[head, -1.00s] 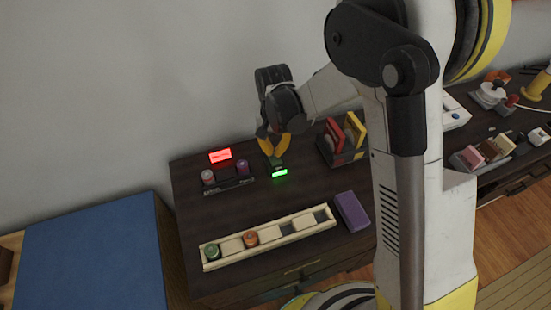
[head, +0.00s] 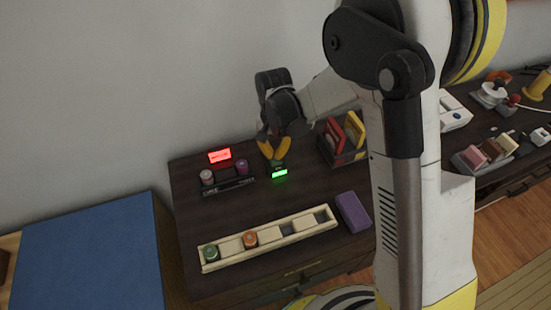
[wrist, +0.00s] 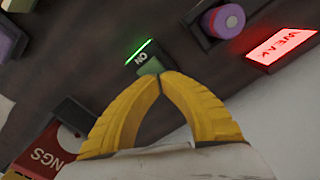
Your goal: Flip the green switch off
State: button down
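The green switch (wrist: 149,66) stands on the dark cabinet top, with "ON" lettering and a bright green lit strip beside it in the wrist view. In the head view its green light (head: 280,174) glows just in front of my gripper. My gripper (wrist: 160,76) has yellow fingers whose tips meet right at the switch's near end. The tips look to be touching it or very close; I cannot tell which. In the head view my gripper (head: 272,158) points down behind the light. Nothing shows between the fingers.
A red lit sign (head: 220,156) and a holder with two knobs (head: 228,184) are left of the switch. A rack with red and yellow pieces (head: 343,140) is close on the right. A cream tray (head: 268,238) and purple block (head: 353,212) lie in front.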

jog(key=shift+f, duration=0.1)
jog(key=shift+r+p, duration=2.3)
jog(key=shift+r, duration=1.25)
jog(key=s+d+r+n+t, duration=0.1)
jog(key=s+d+r+t, duration=0.1)
jog(key=s+d+r, duration=0.55)
jog(key=s+d+r+n+t, duration=0.1)
jog(key=s+d+r+t, duration=0.25)
jog(key=r, duration=0.65)
jog(key=s+d+t, duration=0.1)
jog(key=s+d, duration=0.3)
jog(key=s, duration=0.2)
jog(key=shift+s+d+r+n+t, duration=0.25)
jog(key=shift+s+r+n+t, duration=0.1)
jog(key=shift+s+r+n, duration=0.1)
